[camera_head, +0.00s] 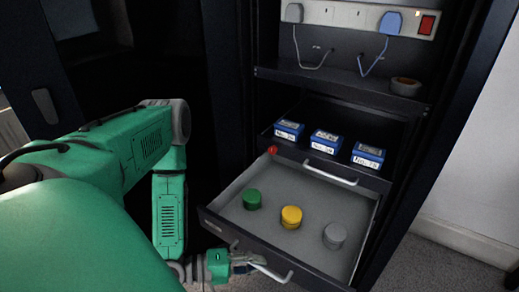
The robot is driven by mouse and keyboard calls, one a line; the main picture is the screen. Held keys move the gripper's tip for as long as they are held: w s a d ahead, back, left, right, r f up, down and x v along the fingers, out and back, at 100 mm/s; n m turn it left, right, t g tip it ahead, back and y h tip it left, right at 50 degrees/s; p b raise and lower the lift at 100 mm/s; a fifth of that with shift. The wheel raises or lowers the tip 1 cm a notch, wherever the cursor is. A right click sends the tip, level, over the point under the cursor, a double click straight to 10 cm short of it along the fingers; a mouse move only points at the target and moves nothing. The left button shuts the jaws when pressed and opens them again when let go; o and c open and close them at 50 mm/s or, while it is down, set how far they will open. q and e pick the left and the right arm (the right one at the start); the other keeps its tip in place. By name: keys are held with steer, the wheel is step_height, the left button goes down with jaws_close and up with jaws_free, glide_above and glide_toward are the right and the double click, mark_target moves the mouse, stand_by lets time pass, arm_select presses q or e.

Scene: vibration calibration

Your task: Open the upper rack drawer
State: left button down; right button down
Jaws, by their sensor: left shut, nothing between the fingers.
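The rack (262,100) holds two drawer fronts, one above the other. The upper front (290,157) is dark with a pale bar handle (330,175); several blue labelled boxes (325,141) sit just behind it. I cannot tell how far it stands out. The lower drawer (230,208) is pulled well out, showing its grey floor. Its front has a bar handle (271,271) at the bottom of the view. My left gripper (243,263) is shut and empty, close by the left end of that handle; contact is unclear. My right gripper is not in view.
Green (252,199), yellow (291,217) and grey (335,235) round pieces stand in the open drawer. A red knob-like piece (272,150) is at its back left. Above are a shelf (340,82) and a power strip (345,14) with plugs and cables.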

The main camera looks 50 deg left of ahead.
arm_select(q)
steer(key=c, duration=1.6)
jaws_free()
steer(key=v, duration=1.2)
steer(key=shift+a, duration=0.15)
steer(key=shift+w, duration=0.1)
